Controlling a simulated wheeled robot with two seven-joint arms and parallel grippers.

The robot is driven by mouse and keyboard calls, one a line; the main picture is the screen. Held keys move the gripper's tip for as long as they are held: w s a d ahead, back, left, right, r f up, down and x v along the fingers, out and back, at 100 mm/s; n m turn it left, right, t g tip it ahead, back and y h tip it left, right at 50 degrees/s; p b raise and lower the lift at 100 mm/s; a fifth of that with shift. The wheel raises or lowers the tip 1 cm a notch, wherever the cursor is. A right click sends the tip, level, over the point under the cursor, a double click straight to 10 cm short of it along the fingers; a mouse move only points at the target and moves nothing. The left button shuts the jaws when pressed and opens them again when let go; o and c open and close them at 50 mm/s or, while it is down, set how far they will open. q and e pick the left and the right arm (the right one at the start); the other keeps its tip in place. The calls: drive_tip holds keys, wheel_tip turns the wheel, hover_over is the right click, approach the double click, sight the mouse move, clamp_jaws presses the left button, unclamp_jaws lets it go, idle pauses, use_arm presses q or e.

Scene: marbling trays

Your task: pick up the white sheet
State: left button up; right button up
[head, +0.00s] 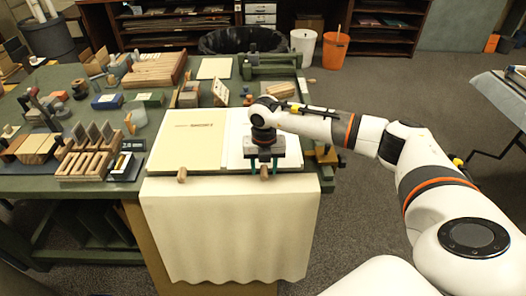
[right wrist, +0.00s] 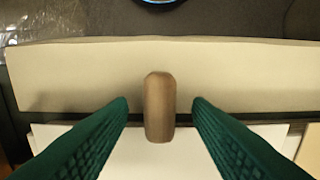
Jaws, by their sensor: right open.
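A white sheet (head: 235,146) lies flat on the table's front part, right of a cream printed sheet (head: 184,146). My right gripper partly covers it in the head view. In the right wrist view the white sheet (right wrist: 150,160) shows between and below the fingers. My right gripper (head: 265,171) is open over the sheet's front edge, pointing down. Its green fingers (right wrist: 160,103) stand on either side of a rounded wooden peg (right wrist: 160,108), with gaps on both sides. My left gripper is not in view.
A large cream cloth (head: 230,235) hangs over the table's front edge. A second wooden peg (head: 182,174) stands left of my gripper. Wooden blocks (head: 83,164) and small tools crowd the left of the table. The floor at right is partly clear.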

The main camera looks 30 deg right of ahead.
drive_tip(key=shift+f, duration=0.15)
clamp_jaws()
